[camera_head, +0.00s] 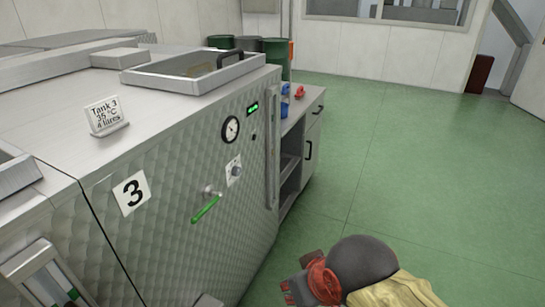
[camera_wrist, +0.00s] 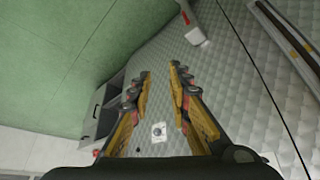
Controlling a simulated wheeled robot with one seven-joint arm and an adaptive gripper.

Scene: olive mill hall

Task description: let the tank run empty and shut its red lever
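Tank 3 has a quilted steel front (camera_head: 150,250) with a "3" label. A green lever (camera_head: 206,208) on that front slants down to the left. In the wrist view, a pale spout-like fitting (camera_wrist: 196,37) on the quilted panel has a small red part (camera_wrist: 186,18) that may be the red lever. I cannot tell its position. In the head view, only a grey corner shows low on the front. My gripper (camera_wrist: 159,82) is open and empty, its fingers apart in front of the panel. It also shows at the bottom of the head view (camera_head: 300,279). No flowing liquid is visible.
A sign (camera_head: 106,115) on top reads Tank 3, 35 °C, 4 litres. A gauge (camera_head: 231,130), a green display (camera_head: 252,108) and a plate with a knob (camera_head: 234,171) are on the front. A cabinet (camera_head: 311,140) stands beyond the tank. Green floor (camera_head: 430,170) is clear to the right.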

